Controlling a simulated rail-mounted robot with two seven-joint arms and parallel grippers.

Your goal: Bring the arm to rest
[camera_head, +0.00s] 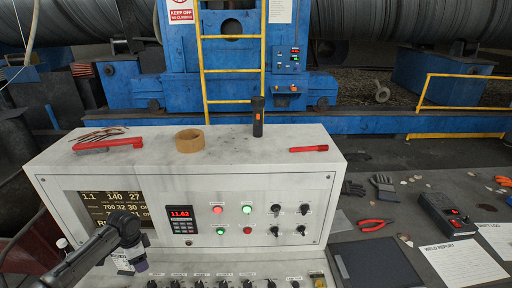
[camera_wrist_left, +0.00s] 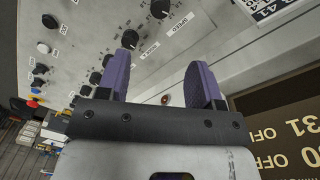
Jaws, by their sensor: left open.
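My left arm comes in from the lower left in the head view, in front of the control console (camera_head: 120,165). Its gripper (camera_head: 139,266) is near the lower left of the console, below the display screen (camera_head: 108,206). In the left wrist view the two purple fingers of the gripper (camera_wrist_left: 160,82) are apart, with nothing between them. I cannot tell how close the fingertips are to the panel. My right gripper is not in view.
Red pliers (camera_head: 375,225), a glove (camera_head: 384,183) and a black box (camera_head: 449,216) lie on the grey surface at the right.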

